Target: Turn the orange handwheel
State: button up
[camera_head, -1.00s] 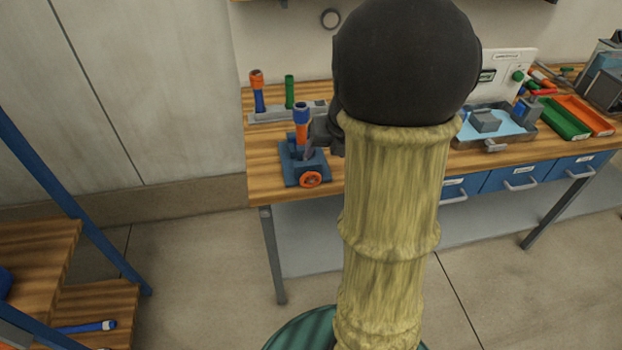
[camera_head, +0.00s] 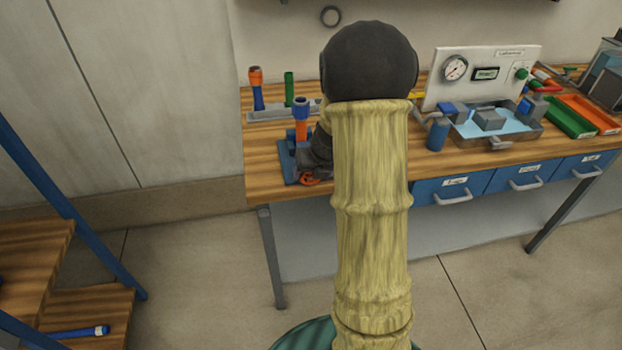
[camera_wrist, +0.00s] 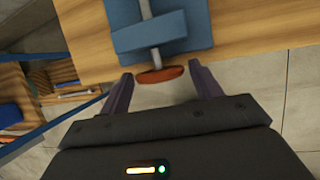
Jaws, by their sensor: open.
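The orange handwheel (camera_head: 310,181) sits low on the front of a blue fixture (camera_head: 287,162) near the bench's left front edge. In the head view my wrist covers much of it. In the wrist view the handwheel (camera_wrist: 159,74) shows edge-on below the blue fixture (camera_wrist: 150,35), joined to it by a grey shaft. My gripper (camera_wrist: 161,80) is open, with one finger on each side of the wheel and visible gaps between. An orange and blue upright tube (camera_head: 301,122) stands in the fixture.
A grey rack with tubes (camera_head: 257,92) stands behind the fixture. Open floor lies in front of the bench.

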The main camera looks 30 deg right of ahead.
jog(key=shift+x, duration=0.95)
jog(key=c, duration=0.7)
